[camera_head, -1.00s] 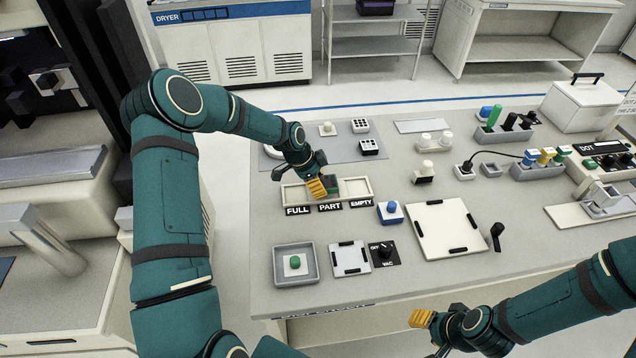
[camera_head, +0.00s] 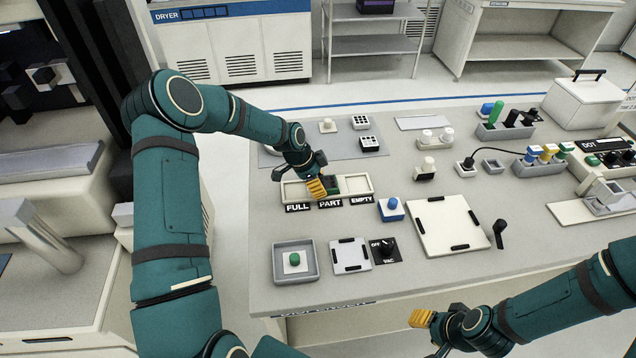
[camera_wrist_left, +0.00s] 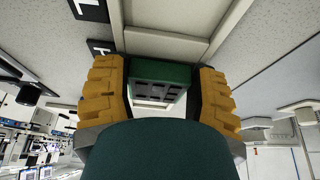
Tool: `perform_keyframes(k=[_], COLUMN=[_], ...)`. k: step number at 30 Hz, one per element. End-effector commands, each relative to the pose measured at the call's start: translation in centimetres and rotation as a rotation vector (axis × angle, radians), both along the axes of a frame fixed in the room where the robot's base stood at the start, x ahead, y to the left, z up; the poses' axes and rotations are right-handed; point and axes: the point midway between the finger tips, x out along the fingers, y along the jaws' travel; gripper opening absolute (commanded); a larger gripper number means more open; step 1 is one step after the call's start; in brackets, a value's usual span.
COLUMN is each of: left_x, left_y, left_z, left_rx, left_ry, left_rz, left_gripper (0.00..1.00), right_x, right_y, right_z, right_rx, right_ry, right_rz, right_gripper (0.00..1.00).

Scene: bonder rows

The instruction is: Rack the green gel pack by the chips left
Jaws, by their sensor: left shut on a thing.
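The green gel pack (camera_wrist_left: 158,80) is between the yellow fingers of my left gripper (camera_wrist_left: 160,92) in the left wrist view, with dark marks on its face. In the head view my left gripper (camera_head: 318,187) is shut on it, and the pack (camera_head: 333,184) shows partly behind the fingers. They are at the middle part of the cream rack (camera_head: 357,186), near the PART label (camera_head: 330,203). I cannot tell whether the pack touches the rack floor. My right gripper (camera_head: 422,318) is low in front of the table, its finger gap unclear.
The FULL label (camera_head: 298,207) and EMPTY label (camera_head: 361,199) flank PART. The rack's right compartment looks bare. A blue button box (camera_head: 391,209) stands right of the rack. In front are a grey tray (camera_head: 313,275) with a green-topped piece, and a vacuum knob panel (camera_head: 385,250).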

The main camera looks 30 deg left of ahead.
Motion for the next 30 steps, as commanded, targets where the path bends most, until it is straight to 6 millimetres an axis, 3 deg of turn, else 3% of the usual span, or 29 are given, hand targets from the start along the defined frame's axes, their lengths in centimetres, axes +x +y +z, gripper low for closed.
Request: perform_keyframes(k=[28, 29, 30], left_x=[-0.01, -0.02, -0.03], left_y=[-0.01, -0.02, -0.01], left_z=[-0.35, -0.35, -0.36], left_rx=[-0.001, -0.001, -0.001], left_ry=[0.001, 0.001, 0.001], left_rz=[0.0, 0.0, 0.0], left_gripper=[0.24, 0.7, 0.84], right_x=[0.0, 0.0, 0.0], right_y=[0.01, 0.01, 0.01], right_z=[-0.39, -0.39, -0.39], right_rx=[0.0, 0.0, 0.0], right_ry=[0.0, 0.0, 0.0], right_rz=[0.0, 0.0, 0.0], right_gripper=[0.47, 0.47, 0.47])
